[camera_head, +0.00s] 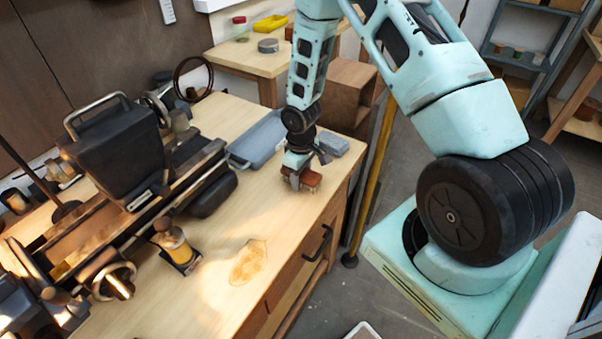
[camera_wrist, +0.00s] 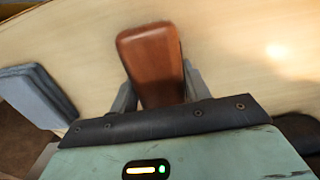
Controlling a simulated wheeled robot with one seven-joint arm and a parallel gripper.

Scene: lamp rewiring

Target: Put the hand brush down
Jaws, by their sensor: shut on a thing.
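The hand brush (camera_wrist: 150,60) shows a smooth reddish-brown wooden back in the wrist view. My gripper (camera_wrist: 155,90) is shut on it, with one grey finger on each side. In the head view the brush (camera_head: 311,180) is small and brown, at the lower end of my gripper (camera_head: 298,177). It is low over the wooden bench top (camera_head: 215,290), near the bench's right edge. I cannot tell whether the brush touches the bench. Its bristles are mostly hidden.
A blue-grey tray (camera_head: 257,140) lies behind my gripper, and a grey-blue block (camera_head: 333,143) sits close at its right. A lathe-like machine (camera_head: 130,190) fills the bench's left. The front bench top, with a stain (camera_head: 249,262), is clear.

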